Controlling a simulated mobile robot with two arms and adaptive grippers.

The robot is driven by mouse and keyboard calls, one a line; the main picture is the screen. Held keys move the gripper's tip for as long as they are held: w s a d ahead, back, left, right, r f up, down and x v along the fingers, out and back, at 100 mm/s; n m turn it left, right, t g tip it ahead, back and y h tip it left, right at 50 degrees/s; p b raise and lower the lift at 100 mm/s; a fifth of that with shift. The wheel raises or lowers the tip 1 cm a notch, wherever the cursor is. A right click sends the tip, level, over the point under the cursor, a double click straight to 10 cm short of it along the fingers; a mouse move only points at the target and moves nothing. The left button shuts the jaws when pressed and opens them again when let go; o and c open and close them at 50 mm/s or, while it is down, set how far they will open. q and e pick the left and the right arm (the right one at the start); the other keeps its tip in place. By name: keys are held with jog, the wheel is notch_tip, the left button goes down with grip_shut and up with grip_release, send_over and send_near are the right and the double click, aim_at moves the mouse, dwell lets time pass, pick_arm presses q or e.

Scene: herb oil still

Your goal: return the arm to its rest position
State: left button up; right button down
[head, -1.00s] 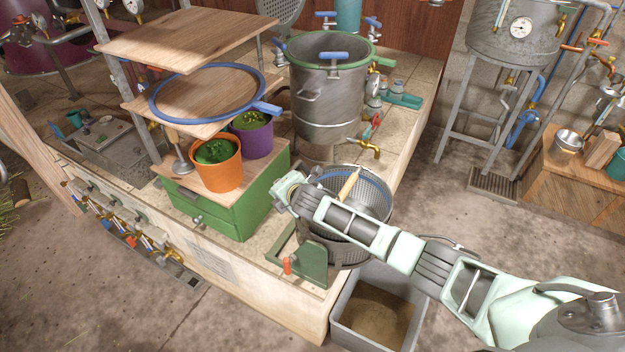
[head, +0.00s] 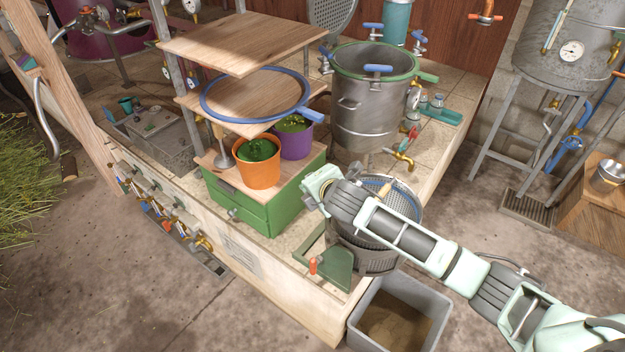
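My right arm comes in from the lower right and reaches up and left across the front of the bench. Its pale green far link (head: 320,184) is over the bench corner, between the green drawer box (head: 262,212) and the perforated metal basket (head: 408,205). The arm covers part of this basket. No fingers of my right gripper show; the end of the arm is turned away from view. My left arm and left gripper are not in the picture.
A steel pot (head: 375,110) with a green rim stands behind the arm. An orange pot (head: 257,170) and a purple pot (head: 295,141) stand on the drawer box, under wooden shelves (head: 243,44). A grey bin (head: 445,306) stands on the floor. Floor at lower left is free.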

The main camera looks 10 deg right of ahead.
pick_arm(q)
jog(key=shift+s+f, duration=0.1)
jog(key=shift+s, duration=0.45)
